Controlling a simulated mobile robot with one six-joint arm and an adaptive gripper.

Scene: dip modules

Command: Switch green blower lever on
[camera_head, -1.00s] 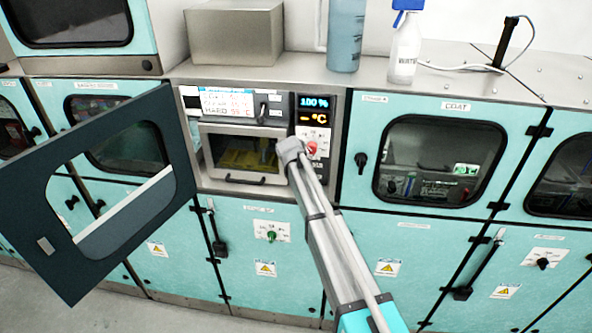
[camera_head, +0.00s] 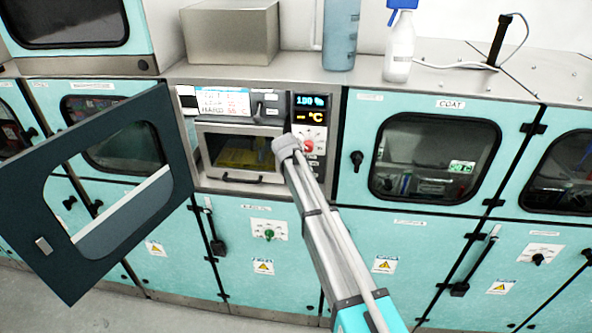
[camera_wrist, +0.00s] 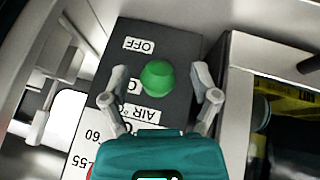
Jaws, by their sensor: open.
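In the wrist view the green lever (camera_wrist: 157,78) shows end-on as a round green knob on a dark panel (camera_wrist: 155,50). Upside-down labels are near it: OFF above it in the picture, AIR below it, and one partly covered. My gripper (camera_wrist: 159,74) is open, with one finger on each side of the knob. I cannot tell whether the fingers touch it. In the head view my gripper (camera_head: 287,146) is in front of the machine, by the small chamber and the red knob (camera_head: 307,146). The green lever cannot be made out there.
An open dark door (camera_head: 100,190) swings out at the left. The small chamber (camera_head: 238,150) holds something yellow. Another green knob (camera_head: 269,235) sits on a lower cabinet. A bottle (camera_head: 400,45) and a metal box (camera_head: 230,33) stand on top.

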